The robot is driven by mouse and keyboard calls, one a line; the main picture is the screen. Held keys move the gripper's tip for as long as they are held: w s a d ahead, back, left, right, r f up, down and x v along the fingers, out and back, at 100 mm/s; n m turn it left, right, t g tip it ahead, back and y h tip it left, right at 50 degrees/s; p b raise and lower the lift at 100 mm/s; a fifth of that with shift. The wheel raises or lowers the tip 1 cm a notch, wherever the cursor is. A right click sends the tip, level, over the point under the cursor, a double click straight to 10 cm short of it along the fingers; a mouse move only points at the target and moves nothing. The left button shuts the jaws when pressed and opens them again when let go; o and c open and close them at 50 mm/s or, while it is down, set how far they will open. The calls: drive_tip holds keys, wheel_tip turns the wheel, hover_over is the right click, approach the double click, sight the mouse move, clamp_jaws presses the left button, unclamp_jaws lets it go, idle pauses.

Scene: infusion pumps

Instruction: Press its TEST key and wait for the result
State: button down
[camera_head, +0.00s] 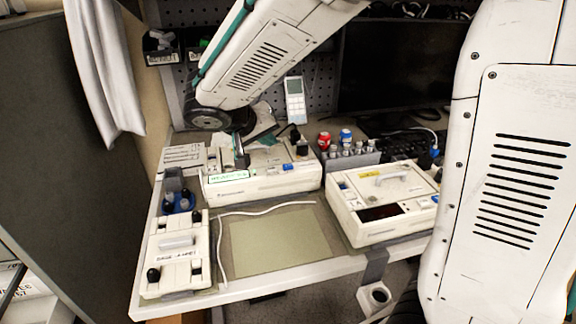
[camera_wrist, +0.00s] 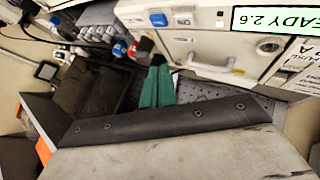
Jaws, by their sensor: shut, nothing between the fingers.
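The middle pump (camera_head: 265,178) is a cream box with a lit green-and-white display (camera_head: 228,176) and a blue key (camera_head: 288,167). In the wrist view its display (camera_wrist: 277,18) reads "…EADY 2.6", with the left end of the word hard to make out. The blue key (camera_wrist: 158,19) shows there beside a pale key (camera_wrist: 183,18); their labels are too small to read. My gripper (camera_wrist: 157,72) has its green fingers together, with nothing held. In the wrist view the tips appear just below the blue key in the picture; whether they touch the pump cannot be told.
A second cream pump (camera_head: 385,203) with a dark display stands at the right. A cream unit (camera_head: 176,256) with black knobs lies at the front left. Small bottles, a red can (camera_head: 324,140) and a monitor (camera_head: 392,72) are behind. A greenish mat (camera_head: 280,240) at the front is clear.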

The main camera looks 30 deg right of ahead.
drive_tip(key=s+d+r+n+g+y, duration=0.1)
drive_tip(key=s+d+r+g+y, duration=0.15)
drive_tip(key=s, duration=0.75)
drive_tip(key=s+d+r+g+y, duration=0.15)
drive_tip(key=s+d, duration=0.25)
drive_tip(key=s, duration=0.6)
drive_tip(key=s+a+n+y, duration=0.2)
drive_tip(key=s+y, duration=0.2)
drive_tip(key=s, duration=0.4)
drive_tip(key=shift+s+a+f+t, duration=0.15)
drive_tip(key=shift+a+f+t, duration=0.05)
drive_tip(key=shift+t, duration=0.2)
